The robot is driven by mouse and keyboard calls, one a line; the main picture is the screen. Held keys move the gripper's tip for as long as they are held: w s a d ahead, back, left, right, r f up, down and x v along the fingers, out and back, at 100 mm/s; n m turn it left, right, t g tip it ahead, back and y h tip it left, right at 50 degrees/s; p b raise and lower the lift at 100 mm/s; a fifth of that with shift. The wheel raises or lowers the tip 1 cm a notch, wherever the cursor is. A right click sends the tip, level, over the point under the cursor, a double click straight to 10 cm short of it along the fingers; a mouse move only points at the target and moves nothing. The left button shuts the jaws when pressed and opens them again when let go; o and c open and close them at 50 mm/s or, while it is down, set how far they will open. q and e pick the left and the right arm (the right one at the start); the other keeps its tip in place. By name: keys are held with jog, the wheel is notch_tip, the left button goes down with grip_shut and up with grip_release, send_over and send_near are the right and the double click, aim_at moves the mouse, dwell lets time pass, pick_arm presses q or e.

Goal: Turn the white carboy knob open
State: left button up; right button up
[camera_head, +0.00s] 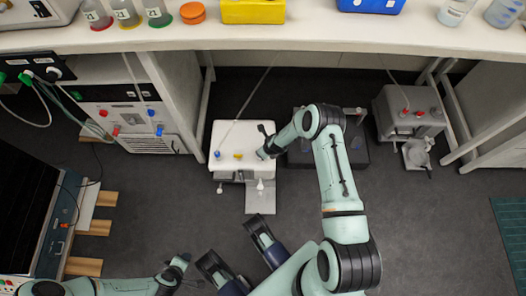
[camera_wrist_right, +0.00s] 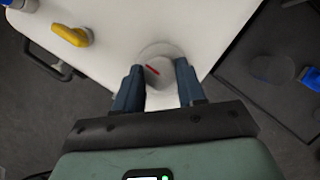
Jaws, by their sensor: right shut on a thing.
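The white knob (camera_wrist_right: 160,72), with a red mark on its face, sits near the edge of a white box-shaped unit (camera_head: 236,131). My right gripper (camera_head: 262,154) reaches down to this corner and largely hides the knob in the head view. In the right wrist view my right gripper's fingers (camera_wrist_right: 159,82) stand on both sides of the knob, shut on it. My left arm enters at the bottom left of the head view, and its gripper (camera_head: 180,263) is away from the unit. Its jaws cannot be made out.
A yellow knob (camera_wrist_right: 70,31) and a blue knob (camera_head: 217,155) share the unit's top. A dark flat unit (camera_head: 345,155) stands close to its right. The bench (camera_head: 330,38) runs along the back.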

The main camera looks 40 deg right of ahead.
pick_arm(q)
jog(key=shift+s+a+f, duration=0.1)
jog(key=shift+f, duration=0.2)
pick_arm(e)
jog(key=shift+n, duration=0.3)
jog(key=o, duration=1)
jog(key=shift+o, duration=0.2)
pick_arm(q)
jog(key=s+d+r+g+p, duration=0.1)
jog(key=s+d+r+p, duration=0.2)
jog(key=s+r, duration=0.1)
jog(key=shift+s+r+g+h+p, duration=0.2)
jog(key=shift+s+g+h+p, duration=0.2)
jog(key=shift+s, duration=0.2)
pick_arm(e)
jog(key=v, duration=1.3)
jog(key=shift+r, duration=0.15)
jog(key=shift+d, duration=0.1)
